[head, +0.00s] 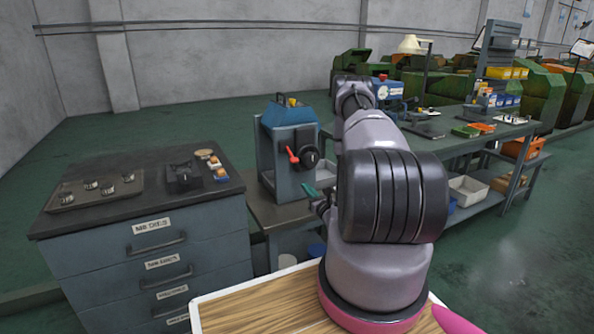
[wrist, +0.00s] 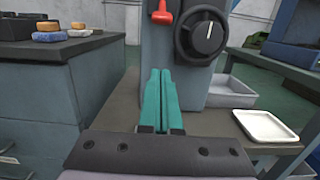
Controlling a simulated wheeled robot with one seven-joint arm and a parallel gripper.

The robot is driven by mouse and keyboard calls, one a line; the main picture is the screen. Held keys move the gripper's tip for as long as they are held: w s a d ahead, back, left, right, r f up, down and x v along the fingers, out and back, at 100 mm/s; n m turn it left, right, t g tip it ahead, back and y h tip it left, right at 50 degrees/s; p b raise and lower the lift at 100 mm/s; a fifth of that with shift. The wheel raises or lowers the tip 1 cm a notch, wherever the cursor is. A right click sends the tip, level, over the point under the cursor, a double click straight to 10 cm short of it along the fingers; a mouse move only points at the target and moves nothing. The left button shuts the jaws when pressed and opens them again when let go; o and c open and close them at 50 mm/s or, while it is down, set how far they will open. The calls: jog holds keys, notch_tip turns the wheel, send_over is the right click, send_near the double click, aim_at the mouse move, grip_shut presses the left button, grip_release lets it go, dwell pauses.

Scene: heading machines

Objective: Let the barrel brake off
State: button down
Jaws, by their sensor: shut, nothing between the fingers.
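A grey machine with a blue top (head: 288,115) stands on a low bench right of the drawer cabinet. Its front carries a small red lever (head: 292,154) and a black round dial (head: 308,157). In the wrist view the red lever (wrist: 162,15) is at the top edge, partly cut off, with the dial (wrist: 204,35) to its right. No label marks either as the barrel brake. My gripper (wrist: 160,72) has teal fingers, shut together and empty. They point at the machine's front below the lever, apart from it. The gripper (head: 311,190) is partly hidden by my arm in the head view.
A drawer cabinet (head: 150,250) stands left, with a tray of dies (head: 95,190) and small blocks on top. A white tray (wrist: 266,126) lies right of the machine on the low bench (wrist: 222,122). A long workbench (head: 470,133) stands to the right. Green floor is open behind.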

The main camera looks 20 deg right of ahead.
aim_at(291, 154)
jog(key=shift+w, duration=0.15)
jog(key=w+r, duration=0.1)
jog(key=w, duration=0.9)
jog(key=shift+s+a+r, duration=0.1)
jog(key=shift+s+r, duration=0.2)
jog(key=shift+r, duration=0.3)
jog(key=shift+s+r, duration=0.35)
jog(key=shift+r, duration=0.3)
jog(key=shift+s+a+r, duration=0.1)
jog(key=shift+s+r, duration=0.2)
jog(key=shift+r, duration=0.3)
